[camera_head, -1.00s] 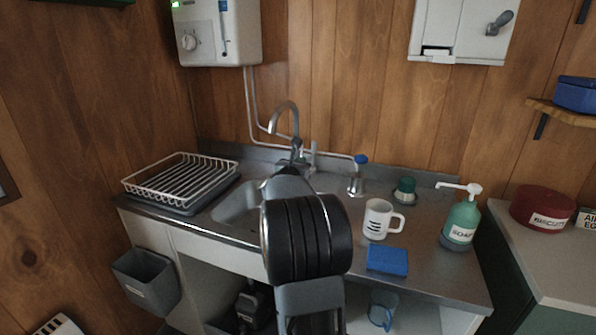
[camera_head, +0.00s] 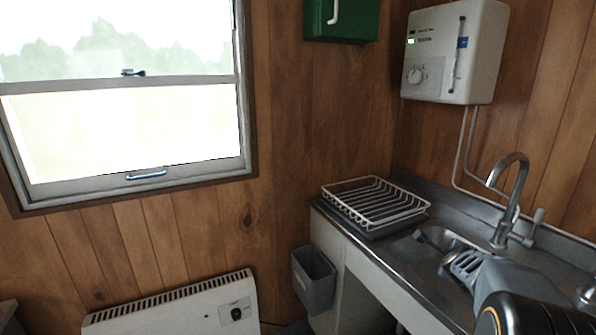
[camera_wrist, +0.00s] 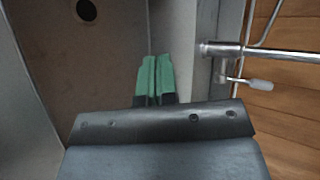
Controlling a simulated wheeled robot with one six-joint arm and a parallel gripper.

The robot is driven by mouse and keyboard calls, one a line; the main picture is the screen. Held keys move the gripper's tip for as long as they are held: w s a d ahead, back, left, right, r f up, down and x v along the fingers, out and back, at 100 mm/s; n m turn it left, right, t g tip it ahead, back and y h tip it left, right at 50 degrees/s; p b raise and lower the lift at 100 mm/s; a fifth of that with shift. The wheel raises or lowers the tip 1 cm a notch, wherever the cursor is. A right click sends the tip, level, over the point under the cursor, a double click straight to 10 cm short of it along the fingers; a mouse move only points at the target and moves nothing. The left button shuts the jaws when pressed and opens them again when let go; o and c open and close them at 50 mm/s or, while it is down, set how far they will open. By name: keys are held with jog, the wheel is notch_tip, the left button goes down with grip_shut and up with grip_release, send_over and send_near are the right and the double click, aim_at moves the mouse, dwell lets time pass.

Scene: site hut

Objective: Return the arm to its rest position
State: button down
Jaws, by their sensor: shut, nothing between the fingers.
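My gripper (camera_wrist: 154,78) shows in the wrist view with its two green fingers together and nothing between them. It points over the grey sink basin (camera_wrist: 50,50), whose round drain hole (camera_wrist: 86,10) shows at the upper left. The metal tap (camera_wrist: 270,53) lies to the right of the fingers, apart from them. In the head view my arm reaches in from the lower right corner over the sink (camera_head: 408,247), in front of the tap (camera_head: 510,190). I cannot clearly make out the fingertips there.
A white wire dish rack (camera_head: 375,205) stands on the counter left of the sink. A grey bin (camera_head: 315,280) hangs at the counter's left end. A water heater (camera_head: 455,55) and a green cabinet (camera_head: 342,20) are on the walls. A heater (camera_head: 175,305) stands below the window (camera_head: 125,100).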

jog(key=s+a+n+y+p, duration=0.1)
jog(key=a+n, duration=0.2)
jog(key=a, duration=0.1)
jog(key=s+a+n+g+y, duration=0.1)
jog(key=a+n+y, duration=0.1)
jog(key=a+n, duration=0.1)
jog(key=s+a+n+g+y+p, duration=0.1)
jog(key=s+a+n, duration=0.1)
jog(key=a+n, duration=0.2)
jog(key=shift+a+r+n+y+p, duration=0.1)
jog(key=shift+a+n+y+p, duration=0.2)
jog(key=shift+n, duration=0.2)
jog(key=s+a+r+n+g+y+p, duration=0.1)
jog(key=s+a+r+n+p, duration=0.3)
jog(key=s+a+n, duration=0.4)
jog(key=s+a+r+n+g+p, duration=0.3)
jog(key=s+a+r+n+p, duration=0.2)
jog(key=s+a+n, duration=0.3)
jog(key=shift+a+y, duration=0.2)
jog(key=shift+y, duration=0.2)
